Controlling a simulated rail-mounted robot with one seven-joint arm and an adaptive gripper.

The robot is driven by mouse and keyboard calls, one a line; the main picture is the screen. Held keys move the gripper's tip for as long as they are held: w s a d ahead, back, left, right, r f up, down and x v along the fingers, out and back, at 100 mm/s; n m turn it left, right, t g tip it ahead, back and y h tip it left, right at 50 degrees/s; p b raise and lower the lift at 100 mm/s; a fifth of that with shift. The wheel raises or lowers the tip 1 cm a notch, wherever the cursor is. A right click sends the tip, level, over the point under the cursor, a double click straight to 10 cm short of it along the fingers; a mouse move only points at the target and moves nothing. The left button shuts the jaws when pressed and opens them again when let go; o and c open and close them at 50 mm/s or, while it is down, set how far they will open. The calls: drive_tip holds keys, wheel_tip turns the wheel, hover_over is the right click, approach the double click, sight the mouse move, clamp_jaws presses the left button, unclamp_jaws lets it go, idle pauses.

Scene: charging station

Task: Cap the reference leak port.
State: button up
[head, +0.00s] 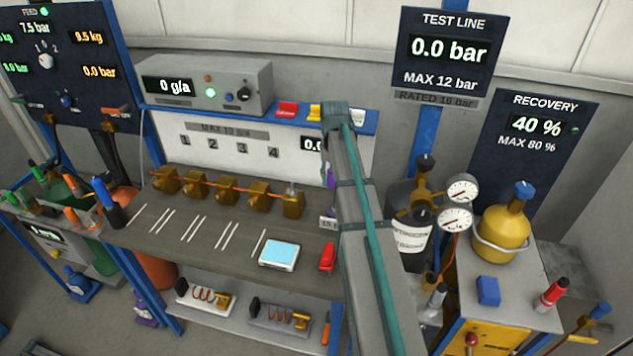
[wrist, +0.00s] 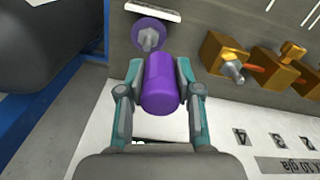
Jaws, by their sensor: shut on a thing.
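In the wrist view my gripper (wrist: 160,82) is shut on a smooth purple cylinder (wrist: 161,84), with one finger on each side of it. Just beyond the cylinder a metal fitting with a purple round collar (wrist: 148,26) stands on the bench beside a white label strip. It looks like the leak port. The cylinder appears close to the fitting but not on it; the exact gap is hard to judge.
Brass valve blocks (head: 292,203) stand in a row on the bench (head: 180,228), left of my arm in the head view. A small screen device (head: 279,253) and a red item (head: 327,257) lie at its front. A dark cylinder (wrist: 50,45) is at the wrist view's left.

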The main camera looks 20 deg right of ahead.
drive_tip(key=shift+w+d+m, duration=0.2)
drive_tip(key=shift+d+m, duration=0.2)
drive_tip(key=shift+d, duration=0.85)
drive_tip(key=shift+r, duration=0.15)
drive_tip(key=shift+f+b, duration=1.05)
drive_tip(key=shift+f, duration=1.95)
drive_tip(key=shift+f+b, duration=0.65)
drive_tip(key=shift+f, duration=2.05)
drive_tip(key=o, duration=1)
drive_tip(key=shift+r, duration=0.1)
